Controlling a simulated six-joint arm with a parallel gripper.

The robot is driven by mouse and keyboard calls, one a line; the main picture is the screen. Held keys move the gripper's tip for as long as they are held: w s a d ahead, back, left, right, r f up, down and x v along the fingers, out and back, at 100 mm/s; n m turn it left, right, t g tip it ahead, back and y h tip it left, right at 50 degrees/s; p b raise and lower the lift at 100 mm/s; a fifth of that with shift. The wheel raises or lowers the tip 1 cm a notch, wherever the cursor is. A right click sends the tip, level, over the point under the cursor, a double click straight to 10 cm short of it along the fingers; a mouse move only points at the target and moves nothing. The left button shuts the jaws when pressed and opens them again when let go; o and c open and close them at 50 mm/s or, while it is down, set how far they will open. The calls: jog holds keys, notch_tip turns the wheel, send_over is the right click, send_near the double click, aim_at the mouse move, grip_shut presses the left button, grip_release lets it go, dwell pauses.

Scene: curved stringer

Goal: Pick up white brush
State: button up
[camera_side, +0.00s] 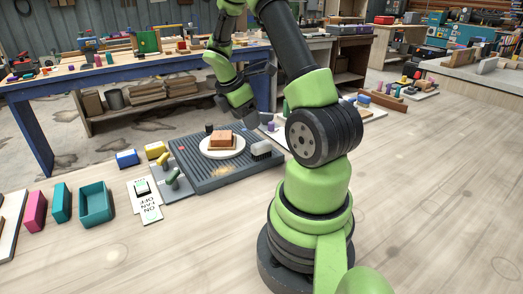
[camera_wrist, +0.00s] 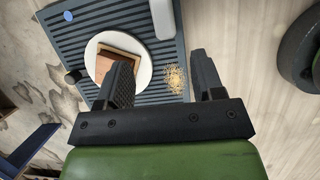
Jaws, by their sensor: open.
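The white brush (camera_side: 262,148) has a pale body with dark bristles and lies at the right edge of a grey ribbed tray (camera_side: 205,181). In the wrist view its white body (camera_wrist: 162,18) shows at the top, cut off by the frame edge. My gripper (camera_wrist: 160,66) has its two dark fingers wide apart with nothing between them. In the side view my gripper (camera_side: 244,112) hangs above the back of the tray, apart from the brush.
A white round plate (camera_side: 232,155) with a wooden block (camera_side: 222,139) sits on the tray; a small dark cylinder (camera_side: 209,129) stands behind. Sawdust (camera_wrist: 175,79) lies on the tray. Blue (camera_side: 127,158) and yellow blocks (camera_side: 156,150) stand left.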

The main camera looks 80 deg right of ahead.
aim_at(261, 143)
jog(key=x, duration=0.5)
jog(key=shift+s+d+r, duration=0.1)
jog(key=shift+s, duration=0.05)
jog(key=shift+s+x, duration=0.2)
jog(key=shift+x, duration=2.75)
jog(key=c, duration=1)
